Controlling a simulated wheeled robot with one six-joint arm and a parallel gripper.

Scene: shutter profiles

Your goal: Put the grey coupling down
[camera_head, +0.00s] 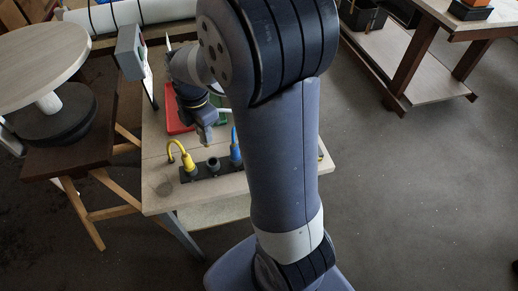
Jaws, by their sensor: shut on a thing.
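My gripper (206,132) is above the table, behind the dark connector strip. It is shut on a small grey piece, taken to be the grey coupling, which is mostly hidden by the jaws. The dark strip (203,176) lies near the table's front edge. A yellow hooked cable plug (188,162) stands at its left and a blue plug (235,146) at its right. Between them a dark grey round stub (213,165) stands upright with nothing on top. My gripper appears apart from the strip, though its exact height cannot be told.
A red tray (178,120) lies on the wooden table (160,195) left of my gripper. A grey box on a stand (130,50) is at the back left. My arm hides the table's right part.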

